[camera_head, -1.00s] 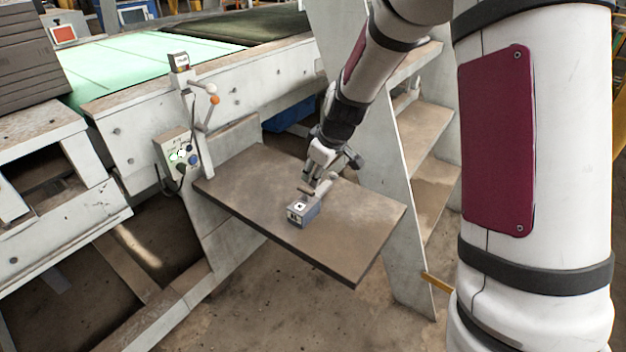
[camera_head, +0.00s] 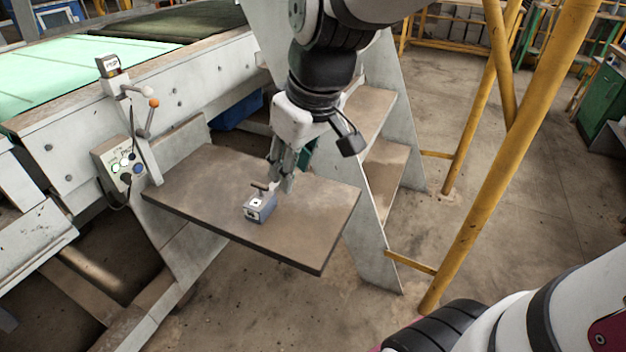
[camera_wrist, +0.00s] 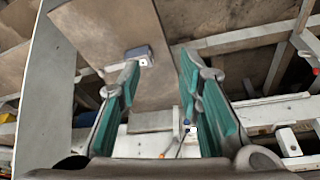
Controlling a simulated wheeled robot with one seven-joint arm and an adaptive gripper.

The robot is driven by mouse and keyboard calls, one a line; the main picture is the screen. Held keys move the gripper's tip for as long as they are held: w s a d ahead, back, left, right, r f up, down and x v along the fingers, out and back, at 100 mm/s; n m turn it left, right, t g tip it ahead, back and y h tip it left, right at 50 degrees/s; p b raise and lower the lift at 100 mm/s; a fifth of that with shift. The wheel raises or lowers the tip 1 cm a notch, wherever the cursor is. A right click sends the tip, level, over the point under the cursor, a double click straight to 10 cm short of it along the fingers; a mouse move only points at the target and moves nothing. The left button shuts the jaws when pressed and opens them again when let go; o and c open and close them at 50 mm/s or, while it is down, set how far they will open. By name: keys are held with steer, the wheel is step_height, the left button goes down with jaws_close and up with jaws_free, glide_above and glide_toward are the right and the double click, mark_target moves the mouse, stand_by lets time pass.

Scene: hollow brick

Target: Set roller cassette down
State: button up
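The roller cassette (camera_head: 260,208) is a small blue-grey block with a white label on top. It rests on the brown shelf plate (camera_head: 312,212), near the plate's front edge. My gripper (camera_head: 275,186) is just above and behind it in the head view. In the wrist view my gripper (camera_wrist: 163,66) is open, with a wide empty gap between its green-padded fingers. There the cassette (camera_wrist: 146,51) lies beyond the left fingertip, outside most of the gap. Whether that fingertip touches it, I cannot tell.
A control box with buttons (camera_head: 121,166) and a lever with an orange knob (camera_head: 153,103) stand left of the plate. A grey stepped frame (camera_head: 375,160) is close on the right, with yellow posts (camera_head: 475,175) beyond. The plate around the cassette is otherwise bare.

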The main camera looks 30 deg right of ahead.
steer(key=s+m, duration=0.3)
steer(key=s, duration=1.3)
steer(key=shift+s+d+r+m+g+h, duration=0.15)
steer(key=shift+d+r+m+g+h, duration=0.15)
steer(key=shift+d+r+g+h, duration=0.15)
step_height(320, 180, up, 7)
steer(key=t+p, duration=0.1)
steer(key=p, duration=0.5)
steer(key=shift+r+t, duration=0.1)
steer(key=shift+t, duration=0.15)
